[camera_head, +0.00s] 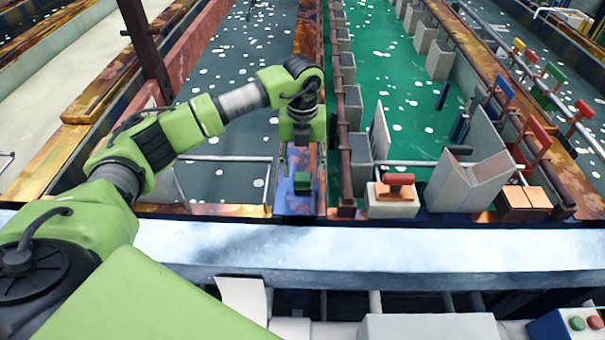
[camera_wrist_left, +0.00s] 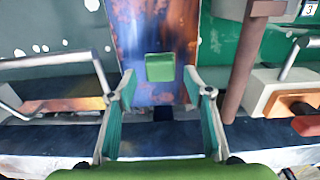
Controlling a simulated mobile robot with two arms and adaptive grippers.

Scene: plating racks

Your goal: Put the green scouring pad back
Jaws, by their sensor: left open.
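The green scouring pad (camera_head: 302,181) is a small green block on the rust-stained blue-purple ledge (camera_head: 297,204) between the tanks. In the left wrist view the pad (camera_wrist_left: 160,67) shows as a light green square, ahead of and between my finger tips. My left gripper (camera_wrist_left: 159,77) is open, with a teal-lined finger on each side and nothing held. I cannot tell its exact height above the ledge. In the head view its fingers are largely hidden beneath my wrist. My right gripper is not in view.
A brown upright pipe (camera_head: 347,170) stands just right of the ledge. Right of it is a white box (camera_head: 392,207) with a red-orange handled block (camera_head: 397,184) on top. A metal rail (camera_head: 225,158) crosses the tank at left. A pale beam (camera_head: 300,250) runs across the front.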

